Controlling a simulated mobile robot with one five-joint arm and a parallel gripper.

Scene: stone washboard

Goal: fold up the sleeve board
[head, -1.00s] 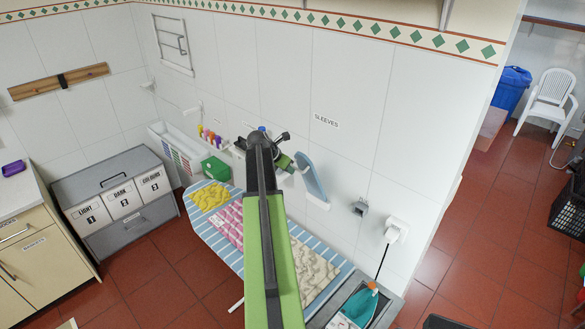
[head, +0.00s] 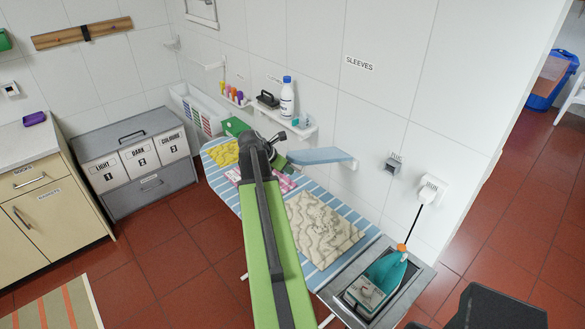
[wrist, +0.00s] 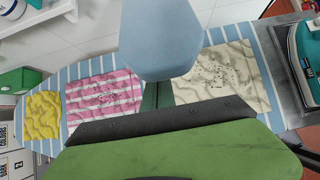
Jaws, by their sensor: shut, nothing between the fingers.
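The sleeve board (head: 320,156) is a light blue padded board. It sticks out about level from the wall below the SLEEVES label, over the ironing board, and also shows at the top middle of the wrist view (wrist: 162,40). My gripper (head: 279,161) is shut and empty, close to the sleeve board's outer left end. In the wrist view my fingers (wrist: 157,96) run up to the board's near edge, and their tips are hidden by it. I cannot tell whether they touch it.
The striped ironing board (head: 332,268) lies below with yellow, pink and cream cloths on it. A teal iron (head: 385,275) rests in a grey tray at its right end. A wall shelf (head: 285,125) with a white bottle (head: 287,100) is just behind my gripper.

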